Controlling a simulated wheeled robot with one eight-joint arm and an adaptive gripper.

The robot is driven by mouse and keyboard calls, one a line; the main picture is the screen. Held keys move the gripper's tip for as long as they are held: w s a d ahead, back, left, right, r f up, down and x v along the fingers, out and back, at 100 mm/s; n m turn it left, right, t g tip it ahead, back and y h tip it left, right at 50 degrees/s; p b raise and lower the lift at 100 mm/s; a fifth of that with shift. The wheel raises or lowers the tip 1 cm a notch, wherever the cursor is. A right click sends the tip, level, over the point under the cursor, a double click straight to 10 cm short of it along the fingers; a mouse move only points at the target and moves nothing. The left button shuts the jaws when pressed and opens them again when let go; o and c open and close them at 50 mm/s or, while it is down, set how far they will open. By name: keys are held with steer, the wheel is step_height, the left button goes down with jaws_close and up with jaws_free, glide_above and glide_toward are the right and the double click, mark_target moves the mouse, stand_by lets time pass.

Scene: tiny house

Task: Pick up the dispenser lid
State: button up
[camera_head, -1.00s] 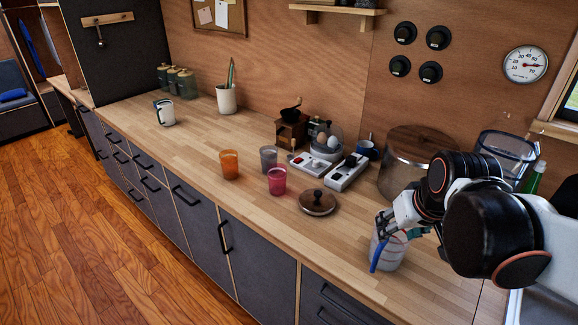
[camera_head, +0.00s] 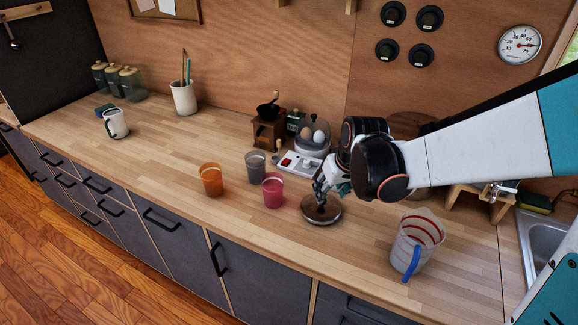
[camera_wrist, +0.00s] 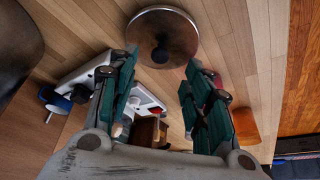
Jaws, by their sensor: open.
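The dispenser lid, a round wooden disc (camera_head: 333,214) with a light rim and a dark knob, lies flat on the counter, right of the pink cup. In the wrist view, the lid (camera_wrist: 172,22) is ahead of the fingertips, with its dark knob (camera_wrist: 159,54) between them. My gripper (camera_head: 324,190) is over the lid and hides part of it and its knob in the head view. In the wrist view, my gripper (camera_wrist: 161,60) has its teal fingers spread apart. Whether the fingertips touch the knob is unclear.
A pink cup (camera_head: 273,191), a grey cup (camera_head: 255,167) and an orange cup (camera_head: 211,180) stand left of the lid. A measuring jug (camera_head: 415,245) with a blue handle stands to the right. An egg cooker (camera_head: 312,138) and a grinder (camera_head: 268,130) are behind. The front-left counter is clear.

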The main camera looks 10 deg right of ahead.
mark_target(321, 205)
steer(key=x, duration=0.2)
steer(key=shift+w+f+b, duration=0.15)
steer(key=shift+f+b, duration=0.15)
steer(key=shift+w+a+b+x, duration=0.15)
steer(key=shift+b+x, duration=0.5)
steer(key=shift+x, duration=0.65)
steer(key=shift+w+a+b+x, duration=0.15)
steer(key=shift+b+x, duration=0.5)
steer(key=shift+x, duration=0.7)
steer(key=shift+d+r, duration=0.1)
steer(key=shift+r, duration=0.1)
steer(key=shift+c, duration=0.5)
jaws_close()
